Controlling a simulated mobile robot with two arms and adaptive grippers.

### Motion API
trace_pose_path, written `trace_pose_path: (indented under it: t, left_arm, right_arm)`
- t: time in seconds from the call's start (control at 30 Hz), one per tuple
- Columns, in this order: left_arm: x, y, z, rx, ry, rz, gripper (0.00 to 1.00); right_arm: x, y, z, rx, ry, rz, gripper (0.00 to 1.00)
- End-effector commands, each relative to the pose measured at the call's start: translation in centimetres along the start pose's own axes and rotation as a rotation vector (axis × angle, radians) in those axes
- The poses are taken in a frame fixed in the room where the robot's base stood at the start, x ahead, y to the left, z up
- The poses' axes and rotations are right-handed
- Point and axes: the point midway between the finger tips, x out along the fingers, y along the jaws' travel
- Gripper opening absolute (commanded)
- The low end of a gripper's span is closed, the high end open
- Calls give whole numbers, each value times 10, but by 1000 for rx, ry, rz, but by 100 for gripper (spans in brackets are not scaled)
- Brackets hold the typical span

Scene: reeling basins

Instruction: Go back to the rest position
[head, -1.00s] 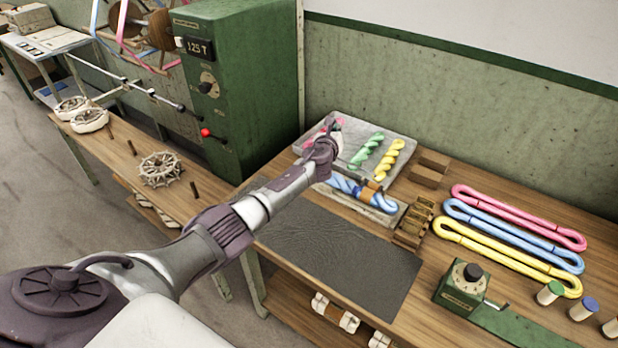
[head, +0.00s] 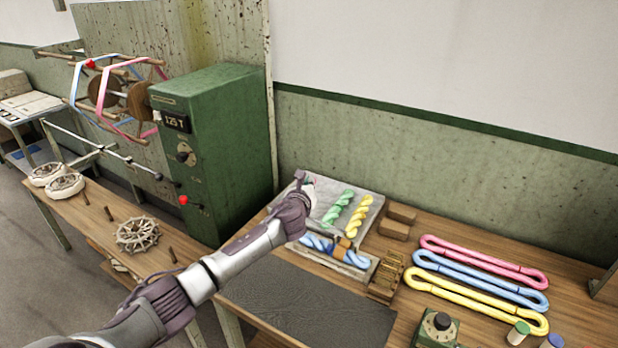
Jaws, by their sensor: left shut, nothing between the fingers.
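My left arm reaches in from the lower left over the bench. My left gripper (head: 301,180) is at its far end, shut and empty, above the left part of the grey tray (head: 374,204). A green twisted skein (head: 338,208) and a yellow twisted skein (head: 359,214) lie in that tray, to the right of the gripper. The gripper and wrist hide the tray's left side. A blue twisted skein (head: 350,258) with a tan band lies in a smaller tray in front. My right gripper is not in view.
Pink (head: 484,260), blue (head: 480,281) and yellow (head: 476,303) looped hanks lie on the right of the bench. A dark mat (head: 308,308) lies clear in front. A green machine cabinet (head: 225,150) with a reel stands left of my arm. A wooden rack (head: 386,277) stands beside the small tray.

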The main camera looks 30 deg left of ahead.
Motion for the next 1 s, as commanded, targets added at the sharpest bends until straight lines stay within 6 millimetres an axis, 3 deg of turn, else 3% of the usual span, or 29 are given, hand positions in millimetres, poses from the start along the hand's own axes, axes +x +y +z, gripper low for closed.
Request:
trace_pose_path:
  t: [0.13, 0.43, 0.73, 0.87, 1.0]
  left_arm:
    - [-6, -4, 8, 2, 0, -1, 0]
    - [-7, -6, 9, 1, 1, -1, 0]
    - [-9, -7, 5, -12, 6, -1, 0]
    - [-29, -15, -29, -156, 61, 11, 0]
    - [-88, -25, -101, -529, 193, 90, 0]
  right_arm:
    - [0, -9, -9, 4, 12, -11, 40]
    - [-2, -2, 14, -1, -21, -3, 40]
    - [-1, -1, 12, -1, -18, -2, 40]
    - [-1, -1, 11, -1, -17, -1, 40]
    - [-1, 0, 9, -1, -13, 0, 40]
